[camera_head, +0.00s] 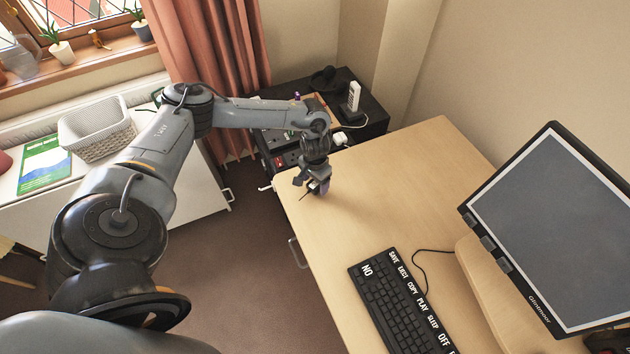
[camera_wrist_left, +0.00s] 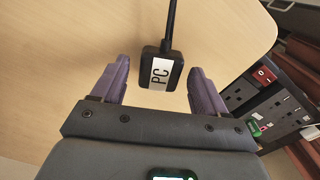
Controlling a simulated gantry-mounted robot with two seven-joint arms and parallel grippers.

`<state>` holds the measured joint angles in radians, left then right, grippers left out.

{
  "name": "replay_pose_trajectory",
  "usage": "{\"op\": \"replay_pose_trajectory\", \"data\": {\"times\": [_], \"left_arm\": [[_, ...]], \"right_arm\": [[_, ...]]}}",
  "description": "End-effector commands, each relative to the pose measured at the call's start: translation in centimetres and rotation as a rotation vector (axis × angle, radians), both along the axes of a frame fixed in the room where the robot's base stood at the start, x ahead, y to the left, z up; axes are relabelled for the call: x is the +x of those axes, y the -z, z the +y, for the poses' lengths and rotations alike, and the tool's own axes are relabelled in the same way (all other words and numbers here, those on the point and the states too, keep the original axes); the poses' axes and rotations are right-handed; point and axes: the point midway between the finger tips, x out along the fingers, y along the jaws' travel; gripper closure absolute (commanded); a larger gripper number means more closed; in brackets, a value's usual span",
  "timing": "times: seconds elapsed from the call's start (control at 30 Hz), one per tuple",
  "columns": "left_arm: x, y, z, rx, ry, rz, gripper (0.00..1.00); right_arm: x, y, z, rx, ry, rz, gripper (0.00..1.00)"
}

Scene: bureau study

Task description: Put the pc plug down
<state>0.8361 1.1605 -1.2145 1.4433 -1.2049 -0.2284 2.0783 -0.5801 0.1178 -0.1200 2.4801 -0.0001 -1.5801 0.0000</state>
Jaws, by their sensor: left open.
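The pc plug (camera_wrist_left: 160,71) is a black block with a white "PC" label, seen in the left wrist view with its cord running up and away over the desk. It sits between the two purple fingers of my left gripper (camera_wrist_left: 159,64), which stand open with gaps on both sides. Whether the plug rests on the desk top is hard to tell. In the head view my left gripper (camera_head: 318,187) points down at the far left corner of the wooden desk (camera_head: 400,190); the plug is mostly hidden there. My right gripper is not in view.
A black socket strip (camera_wrist_left: 270,108) with a red switch is beside the desk edge, on the right in the wrist view. A dark cabinet (camera_head: 372,117) holds a white device (camera_head: 353,97). A keyboard (camera_head: 400,305) and monitor (camera_head: 560,220) are nearer; the desk middle is clear.

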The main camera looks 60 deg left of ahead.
Motion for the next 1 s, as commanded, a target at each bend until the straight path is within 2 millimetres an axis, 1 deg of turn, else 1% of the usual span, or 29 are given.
{"op": "replay_pose_trajectory", "data": {"times": [0.17, 0.27, 0.37, 0.6, 0.77, 0.8, 0.9, 1.0], "left_arm": [[0.0, -0.4, 0.1, 0.000, -0.001, -0.001, 0.26], [0.0, -1.2, 0.0, 0.000, 0.000, -0.001, 0.26], [0.1, -2.7, 0.0, 0.000, 0.001, -0.002, 0.26], [0.1, -7.1, 0.0, 0.000, 0.000, -0.003, 0.26], [0.1, -9.7, 0.0, 0.000, 0.001, -0.003, 0.26], [0.1, -10.5, 0.0, 0.000, 0.000, -0.002, 0.26], [0.0, -11.5, 0.0, 0.001, 0.001, -0.002, 0.26], [0.2, -11.7, -0.6, -0.002, 0.024, -0.008, 0.26]], "right_arm": [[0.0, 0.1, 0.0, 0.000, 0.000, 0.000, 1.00], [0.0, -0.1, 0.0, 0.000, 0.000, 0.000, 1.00], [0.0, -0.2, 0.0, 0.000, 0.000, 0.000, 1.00], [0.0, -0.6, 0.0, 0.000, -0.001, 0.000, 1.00], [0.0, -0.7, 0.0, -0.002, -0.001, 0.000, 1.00], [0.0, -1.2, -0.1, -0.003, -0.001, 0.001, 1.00], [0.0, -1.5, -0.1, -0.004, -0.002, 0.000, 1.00], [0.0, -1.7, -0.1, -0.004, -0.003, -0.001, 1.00]]}}
